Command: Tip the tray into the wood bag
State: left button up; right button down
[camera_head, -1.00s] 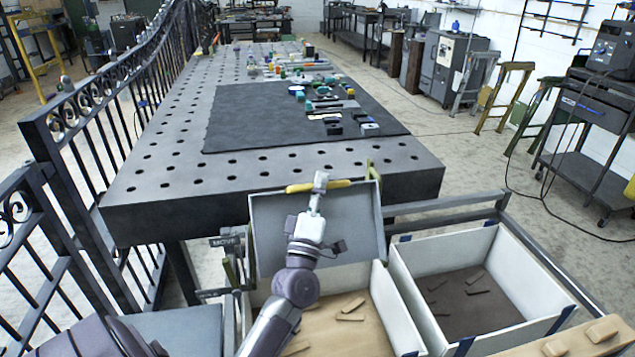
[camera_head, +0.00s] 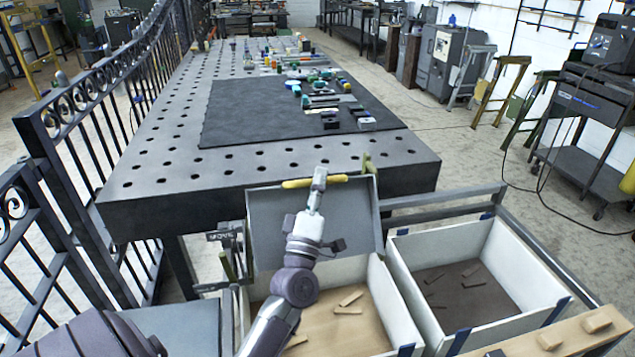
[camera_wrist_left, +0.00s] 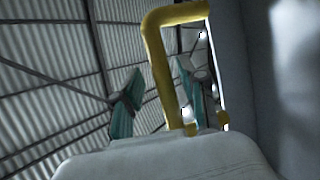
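The grey tray (camera_head: 345,222) stands steeply tilted at the back of the left white bag. No wood pieces show on its visible face. Its yellow handle (camera_head: 298,184) is along the top edge. My left gripper (camera_head: 319,180) is at that handle. In the left wrist view the yellow handle (camera_wrist_left: 165,75) runs between the two teal fingertips, with a visible gap to the left finger. The wood bag (camera_head: 398,300), a white-walled box, holds several light wood pieces (camera_head: 350,298); my left arm hides part of it. My right gripper is not in view.
A second white bag (camera_head: 530,262) with dark pieces stands to the right. A perforated steel table (camera_head: 150,190) with a black mat (camera_head: 260,110) and small parts is behind the tray. A black railing (camera_head: 75,130) runs at left. A wood board (camera_head: 560,338) is at front right.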

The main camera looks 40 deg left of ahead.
pick_arm(q)
jog(key=shift+a, duration=0.1)
jog(key=shift+s+f, duration=0.1)
jog(key=shift+f, duration=0.05)
jog(key=v, duration=1.1)
jog(key=shift+s+d+f, duration=0.15)
jog(key=shift+s+d, duration=0.1)
